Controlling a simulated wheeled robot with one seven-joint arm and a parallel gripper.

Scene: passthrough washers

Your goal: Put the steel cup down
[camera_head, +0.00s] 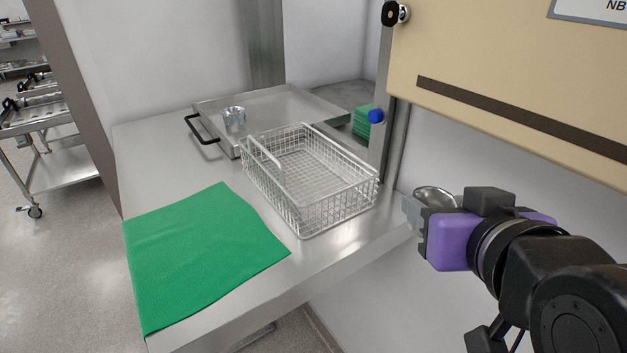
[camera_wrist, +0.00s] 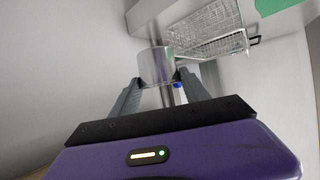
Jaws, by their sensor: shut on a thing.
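A steel cup (camera_head: 436,194) is held by my gripper (camera_head: 416,212) at the right of the head view, just beyond the steel counter's right edge. My gripper is shut on this cup, and its purple body hides part of it. In the wrist view the same cup (camera_wrist: 156,62) sits between the two fingers of my gripper (camera_wrist: 160,84). A second, similar shiny metal cup (camera_head: 235,118) stands on the steel tray (camera_head: 290,103) at the back of the counter.
A wire basket (camera_head: 310,180) stands mid-counter (camera_head: 335,258). A green cloth (camera_head: 200,255) lies flat at front left. Green folded cloths (camera_head: 362,122) sit behind. Bare counter shows between basket and front edge.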

